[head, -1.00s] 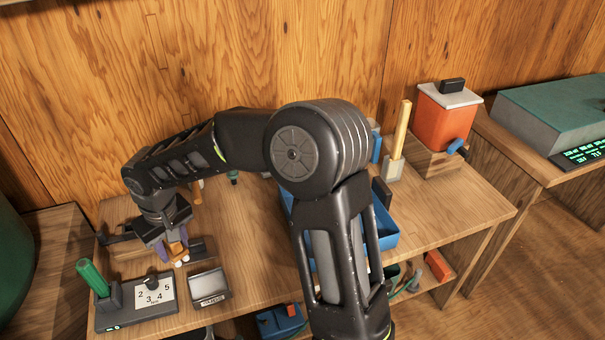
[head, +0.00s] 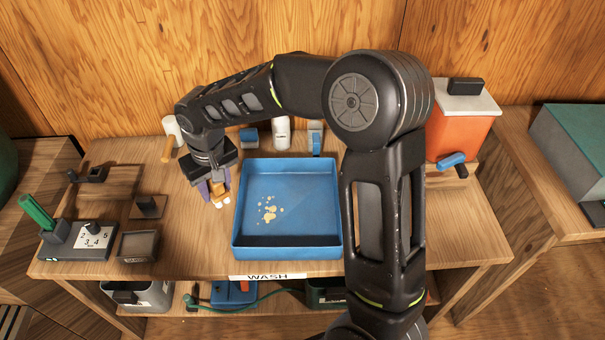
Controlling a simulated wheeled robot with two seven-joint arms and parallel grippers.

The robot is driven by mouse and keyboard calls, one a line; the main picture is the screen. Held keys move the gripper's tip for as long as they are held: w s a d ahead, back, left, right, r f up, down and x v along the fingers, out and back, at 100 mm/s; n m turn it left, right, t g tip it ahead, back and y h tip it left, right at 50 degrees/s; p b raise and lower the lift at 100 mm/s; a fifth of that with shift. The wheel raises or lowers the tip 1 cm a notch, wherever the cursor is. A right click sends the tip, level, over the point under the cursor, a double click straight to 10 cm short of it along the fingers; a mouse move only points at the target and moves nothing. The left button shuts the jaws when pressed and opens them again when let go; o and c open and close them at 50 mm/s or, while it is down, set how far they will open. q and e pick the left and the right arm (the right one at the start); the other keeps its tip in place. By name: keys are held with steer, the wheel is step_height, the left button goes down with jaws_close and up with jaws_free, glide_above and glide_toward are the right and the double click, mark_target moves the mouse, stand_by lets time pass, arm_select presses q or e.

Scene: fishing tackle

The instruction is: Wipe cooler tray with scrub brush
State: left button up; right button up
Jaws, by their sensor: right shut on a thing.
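The cooler tray (head: 334,215) is a blue, shallow, open tray on the wooden bench, in the middle of the head view. Tan, crumb-like stains lie on its floor, left of centre. My right gripper (head: 215,186) points down just left of the tray's left wall. It is shut on the scrub brush (head: 221,193), of which a small orange-brown part with whitish tips shows. The gripper hides most of the brush. I cannot tell whether the brush touches the bench. My left gripper is out of view.
Behind the tray stand a white bottle (head: 281,133) and a blue cylinder (head: 249,138). An orange jug (head: 459,135) with a blue tap is at the right. A dial box with a green handle (head: 37,211) is at the left. My forearm spans above the tray's back edge.

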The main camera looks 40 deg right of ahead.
steer(key=shift+a, duration=0.1)
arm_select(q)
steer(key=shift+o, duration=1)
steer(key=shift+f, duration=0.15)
arm_select(e)
steer(key=shift+d+f, duration=0.2)
steer(key=shift+d, duration=0.15)
arm_select(q)
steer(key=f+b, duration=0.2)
steer(key=b, duration=0.1)
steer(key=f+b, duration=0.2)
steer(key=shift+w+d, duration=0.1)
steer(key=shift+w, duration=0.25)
arm_select(e)
steer(key=d+f+m, duration=0.1)
steer(key=d+f, duration=0.3)
steer(key=d, duration=0.5)
steer(key=d+f+m, duration=0.2)
steer(key=d+f, duration=0.2)
steer(key=d, duration=0.4)
steer(key=shift+s+d+f, duration=0.3)
steer(key=shift+s+d, duration=0.05)
steer(key=shift+s, duration=0.1)
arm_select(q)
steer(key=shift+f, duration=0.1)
